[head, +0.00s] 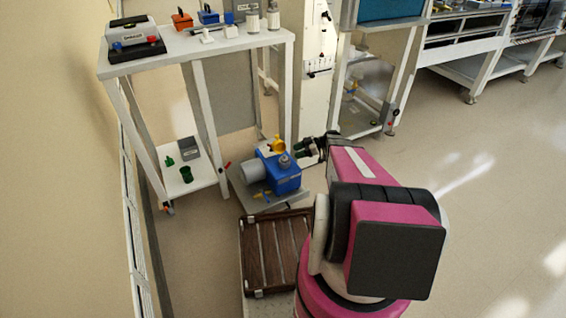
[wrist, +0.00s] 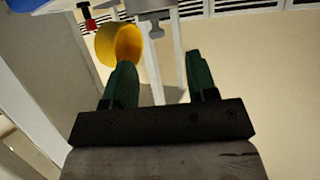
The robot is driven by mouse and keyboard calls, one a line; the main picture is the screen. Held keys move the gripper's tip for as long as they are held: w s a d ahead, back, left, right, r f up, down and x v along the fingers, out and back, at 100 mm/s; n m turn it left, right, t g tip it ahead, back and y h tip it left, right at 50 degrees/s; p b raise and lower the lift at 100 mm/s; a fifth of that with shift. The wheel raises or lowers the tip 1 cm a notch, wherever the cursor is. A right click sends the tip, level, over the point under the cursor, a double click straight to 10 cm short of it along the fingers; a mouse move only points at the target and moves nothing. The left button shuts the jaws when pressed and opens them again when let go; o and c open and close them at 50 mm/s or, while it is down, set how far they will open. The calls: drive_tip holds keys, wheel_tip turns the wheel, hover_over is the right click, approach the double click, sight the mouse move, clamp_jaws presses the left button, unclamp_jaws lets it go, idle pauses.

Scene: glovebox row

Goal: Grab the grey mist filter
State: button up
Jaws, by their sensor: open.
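The grey mist filter (head: 285,161) stands on top of the blue pump (head: 283,179) in the head view, a small grey body with a knob-like top. In the wrist view a grey flanged part (wrist: 155,20), which looks like the same filter, shows at the top edge, beyond the fingertips and between their lines. My gripper (head: 304,150) is open, just right of and slightly above the filter. Its green fingers (wrist: 160,70) hold nothing in the wrist view. The filter's lower part is cut off in that view.
A yellow fitting (head: 277,145) stands close beside the filter; it also shows near the left finger in the wrist view (wrist: 119,45). A white shelf rack (head: 207,133) stands behind and left. A dark slatted crate (head: 272,252) lies in front. Open floor spreads to the right.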

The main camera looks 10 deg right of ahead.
sight(285, 160)
drive_tip(key=shift+x, duration=3.3)
drive_tip(key=shift+w+f, duration=0.1)
drive_tip(key=shift+w, duration=0.1)
drive_tip(key=c, duration=0.7)
